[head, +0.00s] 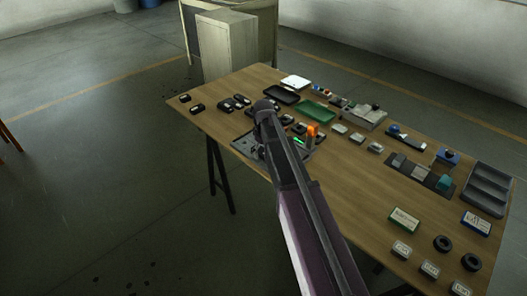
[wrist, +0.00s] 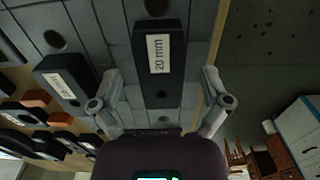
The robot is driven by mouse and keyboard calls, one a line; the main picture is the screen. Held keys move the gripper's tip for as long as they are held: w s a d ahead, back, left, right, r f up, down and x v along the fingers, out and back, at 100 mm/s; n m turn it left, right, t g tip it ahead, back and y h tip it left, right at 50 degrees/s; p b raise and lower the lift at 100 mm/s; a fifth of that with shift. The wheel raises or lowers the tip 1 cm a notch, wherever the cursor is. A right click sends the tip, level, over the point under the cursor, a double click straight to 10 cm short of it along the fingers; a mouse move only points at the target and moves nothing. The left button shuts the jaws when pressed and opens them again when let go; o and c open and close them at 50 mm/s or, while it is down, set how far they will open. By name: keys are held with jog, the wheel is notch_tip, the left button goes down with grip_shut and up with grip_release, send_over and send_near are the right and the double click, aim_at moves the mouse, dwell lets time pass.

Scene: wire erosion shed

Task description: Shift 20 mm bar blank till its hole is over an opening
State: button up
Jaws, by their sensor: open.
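The 20 mm bar blank (wrist: 174,84) is a black block with a white "20 mm" label, lying on a grey slotted plate (wrist: 202,32) in the wrist view. My gripper (wrist: 162,74) is open, one finger on each side of the bar, with gaps on both sides. In the head view my arm hides the bar and most of the plate (head: 247,146).
In the wrist view, another labelled black bar (wrist: 66,80) lies left of my left finger, near orange blocks (wrist: 37,98). In the head view, an orange item (head: 313,130), black blocks (head: 236,101) and a green tray (head: 317,112) crowd the wooden table (head: 345,190).

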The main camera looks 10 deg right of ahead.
jog(key=shift+f, duration=0.15)
grip_shut()
dwell(0.4)
jog(key=shift+s, duration=0.1)
jog(key=shift+s+d, duration=0.35)
jog(key=shift+s, duration=0.25)
grip_release()
jog(key=shift+d, duration=0.1)
jog(key=shift+w, duration=0.1)
